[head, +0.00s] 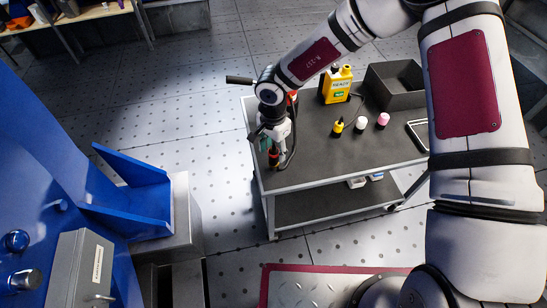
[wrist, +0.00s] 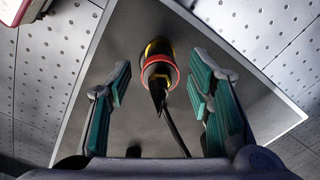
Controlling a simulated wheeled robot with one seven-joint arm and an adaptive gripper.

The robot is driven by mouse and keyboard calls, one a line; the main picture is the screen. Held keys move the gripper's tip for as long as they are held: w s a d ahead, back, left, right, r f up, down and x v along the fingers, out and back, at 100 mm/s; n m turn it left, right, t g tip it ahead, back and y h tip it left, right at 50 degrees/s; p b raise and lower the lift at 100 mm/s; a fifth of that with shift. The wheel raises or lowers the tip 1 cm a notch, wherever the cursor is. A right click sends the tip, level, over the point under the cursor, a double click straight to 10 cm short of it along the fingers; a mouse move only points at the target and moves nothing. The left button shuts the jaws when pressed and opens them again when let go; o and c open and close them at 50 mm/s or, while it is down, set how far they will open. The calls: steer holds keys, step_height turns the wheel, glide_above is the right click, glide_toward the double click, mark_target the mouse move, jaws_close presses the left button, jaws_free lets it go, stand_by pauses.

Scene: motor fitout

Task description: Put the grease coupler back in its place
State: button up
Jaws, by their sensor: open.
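A yellow piece with a red ring and a black tip (wrist: 158,68) shows between my fingers in the wrist view, with a thin black hose or cable running from it toward me. I cannot tell for sure that it is the grease coupler. My gripper (wrist: 160,88) is open, with a green-padded finger on each side of it and gaps on both sides. In the head view my gripper (head: 272,145) points down over the left end of the cart top (head: 318,150); a dark and red-orange piece (head: 274,160) shows low by the fingers, largely hidden.
A yellow device marked READY (head: 337,86), a yellow-and-black piece (head: 338,127), a white-and-black piece (head: 361,124), a pink-topped piece (head: 383,121) and a dark open bin (head: 396,86) stand on the cart. The blue machine (head: 135,185) is at left. The cart's front middle is clear.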

steer(key=shift+r, duration=2.45)
